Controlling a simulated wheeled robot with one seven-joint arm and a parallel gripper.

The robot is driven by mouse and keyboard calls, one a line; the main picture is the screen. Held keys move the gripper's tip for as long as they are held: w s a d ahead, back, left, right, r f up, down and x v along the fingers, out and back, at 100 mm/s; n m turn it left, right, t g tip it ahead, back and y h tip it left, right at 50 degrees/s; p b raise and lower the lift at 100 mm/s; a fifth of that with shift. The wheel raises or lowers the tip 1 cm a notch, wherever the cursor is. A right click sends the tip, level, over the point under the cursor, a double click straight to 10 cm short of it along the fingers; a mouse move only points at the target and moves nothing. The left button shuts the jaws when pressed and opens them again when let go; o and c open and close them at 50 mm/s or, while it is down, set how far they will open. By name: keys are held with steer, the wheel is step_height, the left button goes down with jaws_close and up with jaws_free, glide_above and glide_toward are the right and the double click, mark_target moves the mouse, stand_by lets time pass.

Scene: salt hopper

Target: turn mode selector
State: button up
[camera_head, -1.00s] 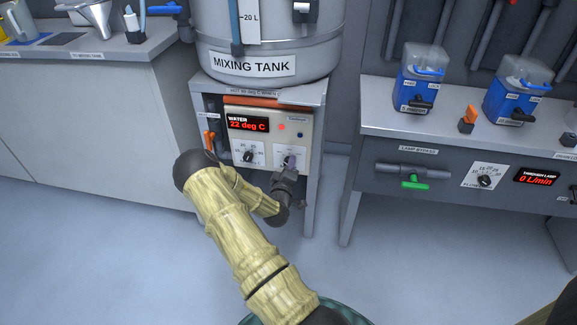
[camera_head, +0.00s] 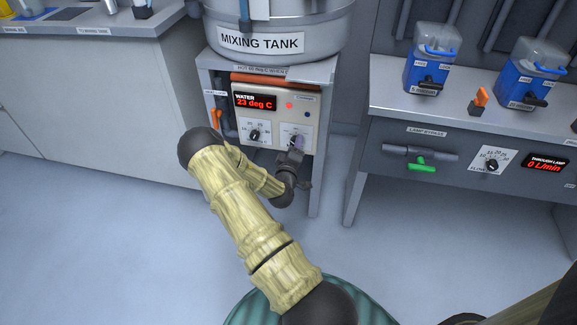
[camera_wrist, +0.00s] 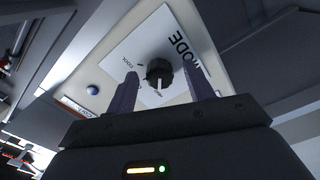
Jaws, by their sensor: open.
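The mode selector (camera_wrist: 159,73) is a round black knob with a light pointer line on a white plate marked MODE. In the wrist view it sits between and beyond the two fingers of my gripper (camera_wrist: 164,88). The fingers are apart, one on each side of the knob, and I cannot tell whether they touch it. In the head view my gripper (camera_head: 297,142) is at the lower right of the control panel (camera_head: 272,121) under the mixing tank and hides most of the selector. The panel's display (camera_head: 254,102) reads WATER 23 deg C.
A second dial (camera_head: 254,134) is on the panel left of my gripper. An orange-handled valve (camera_head: 215,117) is at the stand's left. The bench (camera_head: 415,145) at right carries two blue-and-clear containers, a green handle (camera_head: 421,165) and a flow dial. The floor in front is clear.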

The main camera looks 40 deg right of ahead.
steer(key=p+v, duration=0.3)
steer(key=v, duration=1.3)
steer(key=shift+s+a, duration=0.2)
steer(key=shift+s, duration=0.05)
steer(key=w+a+m+g+y, duration=0.3)
steer(key=a+m+g+y, duration=0.2)
steer(key=m, duration=0.1)
steer(key=s+a+r+n+g+y, duration=0.1)
steer(key=s+a+r+y, duration=0.1)
steer(key=a+r+y, duration=0.35)
steer(key=s+a+r+g+y, duration=0.1)
steer(key=s+a+r+y, duration=0.2)
steer(key=a+r, duration=0.5)
steer(key=s+a+r+n+g, duration=0.2)
steer(key=s+r, duration=0.4)
steer(key=s, duration=0.1)
steer(key=w+p+v, duration=0.2)
steer(key=p+v, duration=0.9)
steer(key=w+r+p+v, duration=0.1)
steer(key=w+p+v, duration=0.2)
steer(key=p+v, duration=0.8)
steer(key=w+d+p+v, duration=0.1)
steer(key=w+p+v, duration=0.1)
steer(key=p+v, duration=0.9)
steer(key=shift+w+a+r+p, duration=0.3)
steer(key=shift+r+p, duration=0.35)
steer(key=shift+p, duration=0.55)
